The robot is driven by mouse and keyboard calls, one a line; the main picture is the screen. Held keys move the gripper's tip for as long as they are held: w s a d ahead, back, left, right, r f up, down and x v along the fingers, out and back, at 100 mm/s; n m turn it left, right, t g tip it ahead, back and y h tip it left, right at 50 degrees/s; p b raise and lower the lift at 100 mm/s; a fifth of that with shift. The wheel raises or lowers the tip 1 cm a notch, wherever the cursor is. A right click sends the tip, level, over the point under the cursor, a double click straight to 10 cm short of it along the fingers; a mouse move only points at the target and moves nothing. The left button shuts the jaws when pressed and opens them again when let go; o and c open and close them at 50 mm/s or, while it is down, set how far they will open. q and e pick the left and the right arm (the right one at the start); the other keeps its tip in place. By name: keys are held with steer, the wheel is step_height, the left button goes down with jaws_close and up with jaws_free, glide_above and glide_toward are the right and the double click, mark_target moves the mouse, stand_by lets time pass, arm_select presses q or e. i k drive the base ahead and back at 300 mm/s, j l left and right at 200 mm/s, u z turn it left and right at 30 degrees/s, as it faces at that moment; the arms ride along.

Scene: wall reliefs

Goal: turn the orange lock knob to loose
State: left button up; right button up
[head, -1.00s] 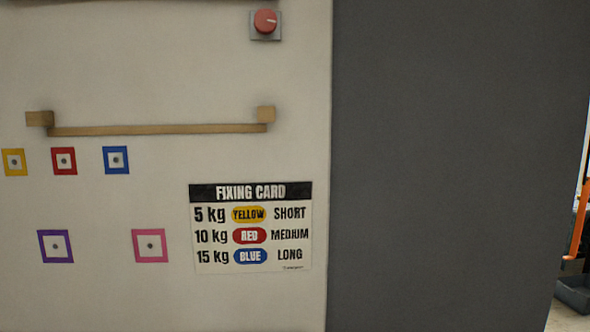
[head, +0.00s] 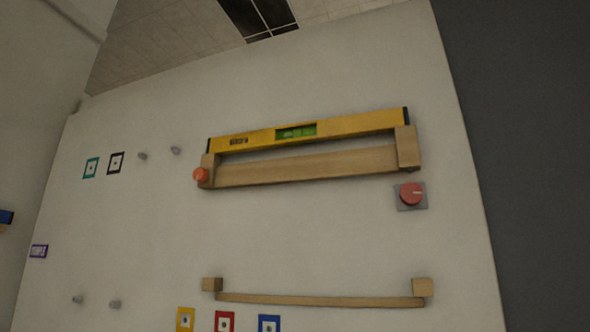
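An orange knob (head: 200,175) sits at the left end of the upper wooden rail (head: 307,166), on or just in front of its left end block. It is small here, and no mark that tells its turn shows. A yellow spirit level (head: 360,124) with a green vial lies along the top of this rail, its right end slightly higher in the picture. Neither of my grippers is in view.
A red dial (head: 411,194) with a pale pointer line sits on a grey plate below the rail's right end. A lower wooden rail (head: 320,300) is empty. Grey pegs (head: 143,156) and coloured square markers (head: 91,167) are on the left. A dark grey panel (head: 525,150) stands at right.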

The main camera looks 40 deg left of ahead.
mark_target(200, 175)
steer(key=u, duration=1.75)
steer(key=i+j+u, duration=0.1)
steer(key=j, duration=0.2)
